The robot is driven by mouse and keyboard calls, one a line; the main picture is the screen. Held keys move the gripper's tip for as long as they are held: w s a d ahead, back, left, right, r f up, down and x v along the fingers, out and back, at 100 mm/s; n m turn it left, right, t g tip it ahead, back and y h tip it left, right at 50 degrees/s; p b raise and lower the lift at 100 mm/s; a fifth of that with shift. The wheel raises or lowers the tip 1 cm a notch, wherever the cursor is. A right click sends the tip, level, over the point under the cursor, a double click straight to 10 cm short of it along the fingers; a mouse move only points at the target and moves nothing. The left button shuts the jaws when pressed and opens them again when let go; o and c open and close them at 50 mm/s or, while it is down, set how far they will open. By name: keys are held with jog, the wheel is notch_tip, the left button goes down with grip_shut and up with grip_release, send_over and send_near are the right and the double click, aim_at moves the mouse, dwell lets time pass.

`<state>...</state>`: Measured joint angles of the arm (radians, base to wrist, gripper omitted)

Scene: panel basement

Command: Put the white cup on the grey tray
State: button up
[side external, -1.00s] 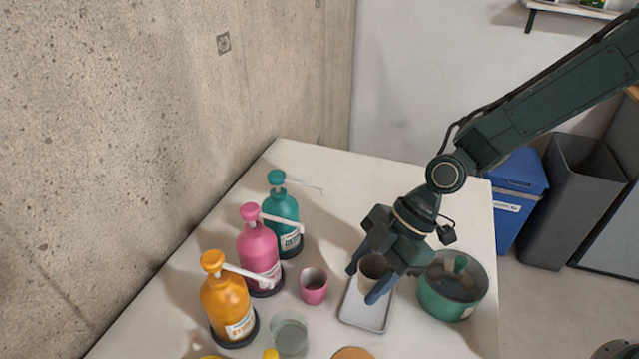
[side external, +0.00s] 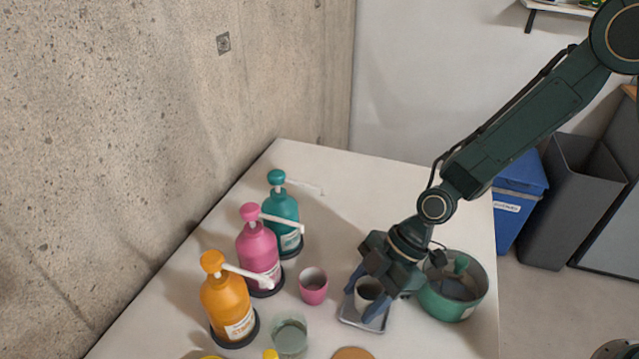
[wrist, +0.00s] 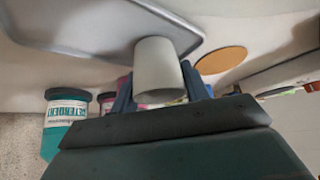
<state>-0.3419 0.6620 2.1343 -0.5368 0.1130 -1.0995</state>
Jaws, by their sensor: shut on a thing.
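The white cup (side external: 367,290) is between the fingers of my gripper (side external: 364,295), which is shut on it. The cup is upright with its open rim up, over the grey tray (side external: 352,318). In the wrist view the cup (wrist: 158,68) stands out against the tray (wrist: 80,35), its base over the tray's surface near one edge. I cannot tell whether the base touches the tray. My fingers and hand hide part of the cup and the tray's far right side.
A green pot (side external: 452,290) stands close on the right of my gripper. A pink cup (side external: 313,286) and a clear glass (side external: 290,335) are to the left. Teal, pink (side external: 258,252) and orange pump bottles line the wall. A round tan disc (side external: 352,354) lies in front.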

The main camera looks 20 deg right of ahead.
jog(key=shift+f, duration=0.15)
jog(key=o, duration=1)
jog(key=shift+d+r, duration=0.25)
jog(key=shift+r, duration=0.3)
jog(key=shift+v, duration=5.55)
jog(key=shift+r, duration=0.1)
